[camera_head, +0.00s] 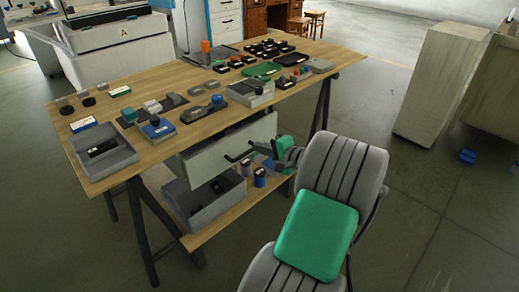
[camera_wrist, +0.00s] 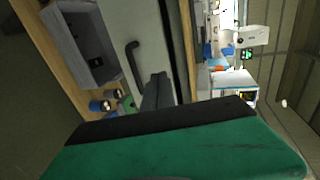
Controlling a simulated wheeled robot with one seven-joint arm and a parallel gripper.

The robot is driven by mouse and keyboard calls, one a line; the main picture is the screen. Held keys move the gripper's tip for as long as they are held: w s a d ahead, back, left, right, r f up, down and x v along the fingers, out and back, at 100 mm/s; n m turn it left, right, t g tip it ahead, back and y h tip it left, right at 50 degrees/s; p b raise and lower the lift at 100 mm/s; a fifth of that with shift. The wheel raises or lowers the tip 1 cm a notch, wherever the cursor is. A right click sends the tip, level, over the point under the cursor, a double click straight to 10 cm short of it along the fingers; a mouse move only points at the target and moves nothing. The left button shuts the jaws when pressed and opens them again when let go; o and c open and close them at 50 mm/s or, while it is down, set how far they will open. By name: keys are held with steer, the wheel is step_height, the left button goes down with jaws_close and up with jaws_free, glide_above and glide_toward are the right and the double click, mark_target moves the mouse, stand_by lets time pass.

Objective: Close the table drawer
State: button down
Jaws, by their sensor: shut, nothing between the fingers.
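The wooden table (camera_head: 150,95) has a pale grey drawer (camera_head: 205,163) under its top, in the head view. The drawer stands pulled out from beneath the front edge; its inside is hidden. Its black bar handle (camera_head: 238,157) is on the front face. My gripper (camera_head: 256,146) is shut and empty at the right part of the drawer front, near the handle's right end. In the wrist view, the dark fingers (camera_wrist: 157,80) point at the drawer front (camera_wrist: 110,30), beside the handle (camera_wrist: 132,60). Whether they touch the front I cannot tell.
A grey bin (camera_head: 182,208) and several small cans (camera_head: 260,181) stand on the low shelf under the drawer. Trays and small parts cover much of the tabletop. A pale cabinet (camera_head: 430,85) stands at the right. The floor between is clear.

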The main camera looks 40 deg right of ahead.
mark_target(234, 136)
steer(key=x, duration=0.3)
steer(key=b+x, duration=0.1)
steer(key=x, duration=0.2)
steer(key=b+x, duration=0.1)
steer(key=x, duration=0.3)
steer(key=shift+w+r, duration=0.1)
steer(key=shift+r, duration=0.15)
steer(key=shift+w+r, duration=0.15)
steer(key=shift+w, duration=0.15)
steer(key=shift+w+r, duration=0.1)
steer(key=shift+w, duration=0.25)
steer(key=w+p, duration=0.1)
steer(key=w, duration=0.3)
steer(key=shift+w+p, duration=0.1)
steer(key=shift+p, duration=0.2)
steer(key=shift+a, duration=0.1)
steer(key=shift+r, duration=0.1)
